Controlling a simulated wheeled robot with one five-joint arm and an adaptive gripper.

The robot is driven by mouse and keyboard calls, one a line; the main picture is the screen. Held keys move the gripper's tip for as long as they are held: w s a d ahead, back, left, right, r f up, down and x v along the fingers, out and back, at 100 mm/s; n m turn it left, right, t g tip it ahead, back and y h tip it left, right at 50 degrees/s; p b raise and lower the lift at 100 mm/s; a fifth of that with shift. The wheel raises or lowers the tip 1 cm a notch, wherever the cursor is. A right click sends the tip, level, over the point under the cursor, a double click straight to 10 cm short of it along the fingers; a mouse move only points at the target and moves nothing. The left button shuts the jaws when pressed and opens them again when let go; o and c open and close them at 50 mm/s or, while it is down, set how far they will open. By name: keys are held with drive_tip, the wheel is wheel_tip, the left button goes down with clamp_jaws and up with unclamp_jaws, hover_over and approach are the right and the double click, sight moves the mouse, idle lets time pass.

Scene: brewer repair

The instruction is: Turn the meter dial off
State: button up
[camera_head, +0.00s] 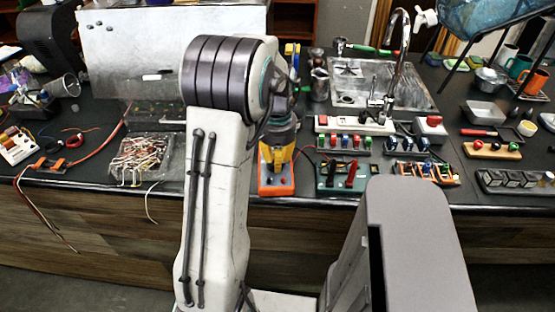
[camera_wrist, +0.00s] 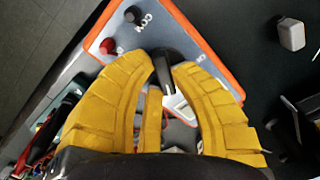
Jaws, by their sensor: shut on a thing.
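The meter (camera_head: 277,188) is a box with an orange rim and grey face, lying near the front edge of the dark counter. In the wrist view its grey face (camera_wrist: 160,22) shows a "COM" label beside a black jack and a red jack. My gripper (camera_wrist: 165,66) has thick yellow fingers and is shut on the dark meter dial (camera_wrist: 164,66), one finger on each side. The fingers hide part of the dial and most of its markings. In the head view my gripper (camera_head: 279,146) points down over the meter, and the dial is hidden.
A green board with red and black parts (camera_head: 342,177) stands close to the right of the meter. A clear tray of copper-coloured pieces (camera_head: 143,157) lies to the left. A sink (camera_head: 375,85) with a tall faucet is behind. Red wires trail over the counter's front edge at left.

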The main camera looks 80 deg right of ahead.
clamp_jaws()
drive_tip(key=n, duration=0.4)
drive_tip(key=shift+d+n, duration=0.1)
drive_tip(key=shift+n, duration=0.2)
drive_tip(key=n, duration=0.4)
drive_tip(key=shift+n, duration=0.3)
drive_tip(key=n, duration=0.4)
drive_tip(key=shift+w+d+b, duration=0.1)
drive_tip(key=shift+w+b, duration=0.05)
drive_tip(key=shift+b, duration=0.15)
drive_tip(key=shift+w+n, duration=0.1)
drive_tip(key=shift+n, duration=2.3)
drive_tip(key=shift+f, duration=0.1)
drive_tip(key=o, duration=0.9)
unclamp_jaws()
drive_tip(key=shift+d, duration=0.1)
